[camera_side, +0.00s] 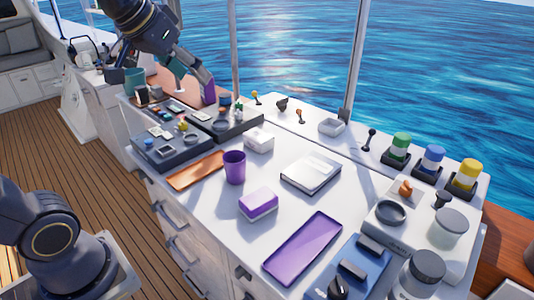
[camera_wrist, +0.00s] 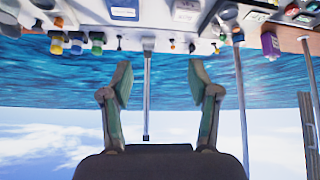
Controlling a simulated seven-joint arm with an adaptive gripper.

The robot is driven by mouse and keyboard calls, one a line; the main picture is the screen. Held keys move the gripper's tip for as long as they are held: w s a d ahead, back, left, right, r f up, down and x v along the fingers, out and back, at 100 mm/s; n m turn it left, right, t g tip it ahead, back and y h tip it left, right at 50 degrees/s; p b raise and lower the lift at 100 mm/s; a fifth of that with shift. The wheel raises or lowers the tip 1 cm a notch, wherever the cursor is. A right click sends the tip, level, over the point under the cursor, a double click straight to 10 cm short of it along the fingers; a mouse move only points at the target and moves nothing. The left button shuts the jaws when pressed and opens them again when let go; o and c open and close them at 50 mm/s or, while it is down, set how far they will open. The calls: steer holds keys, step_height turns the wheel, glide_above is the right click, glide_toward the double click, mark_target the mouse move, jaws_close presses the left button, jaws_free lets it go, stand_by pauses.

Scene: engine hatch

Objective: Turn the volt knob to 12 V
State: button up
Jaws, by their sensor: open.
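No volt marking is readable, so I cannot tell for sure which control is the volt knob. A small black knob (camera_side: 338,288) stands on the blue panel (camera_side: 318,291) at the bottom edge of the side view, partly cut off. Its pointer setting is too small to read. My gripper (camera_side: 158,80) is at the far upper left of the side view, raised near the back end of the counter and far from that panel. In the wrist view my gripper (camera_wrist: 160,82) has its two teal fingers wide apart, with nothing between them.
The white counter (camera_side: 215,205) carries a purple cup (camera_side: 234,167), a purple-topped block (camera_side: 258,204), a purple tray (camera_side: 303,248) and a white book-like box (camera_side: 311,172). Green (camera_side: 400,146), blue (camera_side: 432,159) and yellow (camera_side: 467,176) capped items line the back right.

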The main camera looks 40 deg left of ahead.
steer(key=w+a+n+y, duration=0.1)
steer(key=w+a+n, duration=0.1)
steer(key=w+a, duration=0.75)
steer(key=n+g+y, duration=0.1)
steer(key=n+g, duration=0.3)
steer(key=n, duration=0.1)
glide_above(182, 121)
steer(key=s+d, duration=0.4)
steer(key=s, duration=0.1)
step_height(182, 121, down, 16)
steer(key=x, duration=1.6)
steer(key=shift+w+f, duration=0.15)
steer(key=shift+c, duration=0.3)
steer(key=c, duration=1.1)
